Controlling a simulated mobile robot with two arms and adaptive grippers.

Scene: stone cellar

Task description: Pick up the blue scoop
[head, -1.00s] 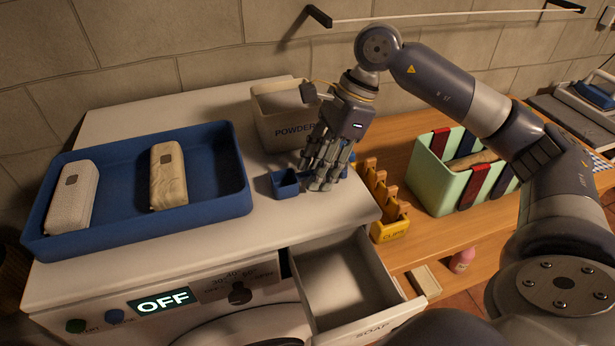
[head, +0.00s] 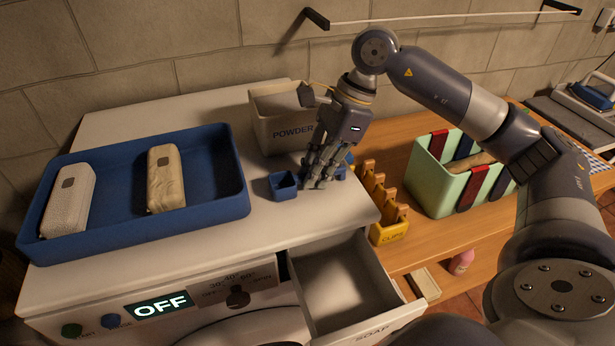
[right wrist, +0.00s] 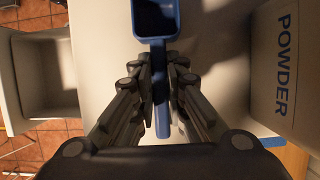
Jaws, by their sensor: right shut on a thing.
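The blue scoop (head: 283,186) lies on the white top of the washing machine, in front of the powder box. Its square cup shows left of my right gripper (head: 321,181). In the right wrist view the cup (right wrist: 156,18) points away from me and the handle runs back between the fingers. My right gripper (right wrist: 160,85) is shut on the scoop's handle, with fingers on both sides of it. In the head view the fingers hide most of the handle. My left gripper is not in view.
A powder box (head: 283,128) stands just behind the scoop. A blue tray (head: 218,150) with two bar-shaped objects is at left. An open soap drawer (head: 345,285) juts out in front. A yellow clips holder (head: 388,233) and a green bin (head: 435,190) stand at right.

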